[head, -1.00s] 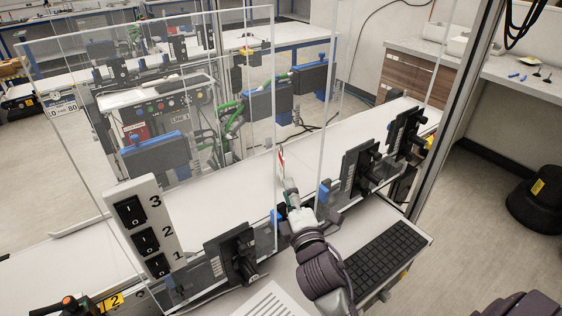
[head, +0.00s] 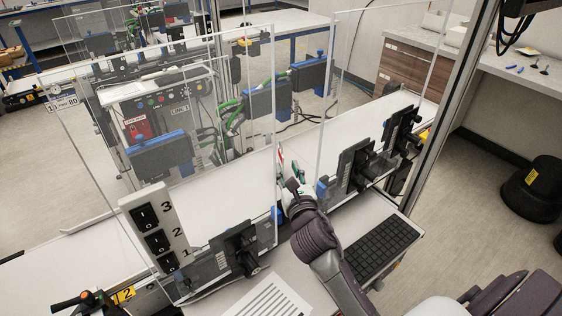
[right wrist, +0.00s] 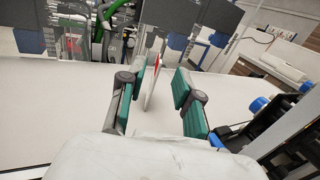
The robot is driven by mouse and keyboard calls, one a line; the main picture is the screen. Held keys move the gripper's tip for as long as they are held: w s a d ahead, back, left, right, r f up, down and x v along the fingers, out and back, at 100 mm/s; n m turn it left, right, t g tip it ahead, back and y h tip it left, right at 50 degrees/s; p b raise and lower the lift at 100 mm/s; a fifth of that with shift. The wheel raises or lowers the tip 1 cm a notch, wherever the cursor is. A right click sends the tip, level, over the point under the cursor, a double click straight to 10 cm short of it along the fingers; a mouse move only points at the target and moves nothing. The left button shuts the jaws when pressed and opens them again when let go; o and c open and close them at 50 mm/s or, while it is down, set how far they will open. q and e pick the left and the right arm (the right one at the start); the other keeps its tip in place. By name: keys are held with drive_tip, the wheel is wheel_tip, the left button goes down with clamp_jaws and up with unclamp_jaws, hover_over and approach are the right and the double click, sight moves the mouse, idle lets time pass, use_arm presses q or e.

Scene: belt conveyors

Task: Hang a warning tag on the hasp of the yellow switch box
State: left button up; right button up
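My right gripper (head: 290,170) reaches through the gap between two clear panels, over the white belt. In the right wrist view its green-padded fingers (right wrist: 163,88) stand apart. A thin white and red tag (right wrist: 152,80) shows nearly edge-on between them, closer to the left finger, with a clear space to the right finger. The tag also shows as a small red and white sliver in the head view (head: 281,160). I cannot tell what supports it. I cannot make out a yellow switch box or its hasp with certainty. My left gripper is out of view.
Clear upright panels (head: 345,85) stand along the belt (head: 225,190). A numbered switch panel (head: 157,232) stands at the left. Black brackets (head: 352,168) line the near edge. A keyboard (head: 382,248) and a printed sheet (head: 268,302) lie in front.

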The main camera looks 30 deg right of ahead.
sight(279, 147)
drive_tip(key=x, duration=0.5)
drive_tip(key=shift+w+p, duration=0.35)
drive_tip(key=shift+p, duration=0.05)
drive_tip(key=shift+w+d, duration=0.2)
drive_tip(key=shift+w, duration=0.25)
drive_tip(key=p+x, duration=0.1)
drive_tip(key=x, duration=0.2)
drive_tip(key=shift+w+d+f+p, duration=0.1)
drive_tip(key=shift+w+f+p, duration=0.05)
drive_tip(key=shift+p, duration=0.15)
drive_tip(key=shift+w+d+f, duration=0.15)
drive_tip(key=shift+w, duration=0.4)
drive_tip(key=shift+s, duration=0.1)
drive_tip(key=shift+c, duration=0.5)
clamp_jaws()
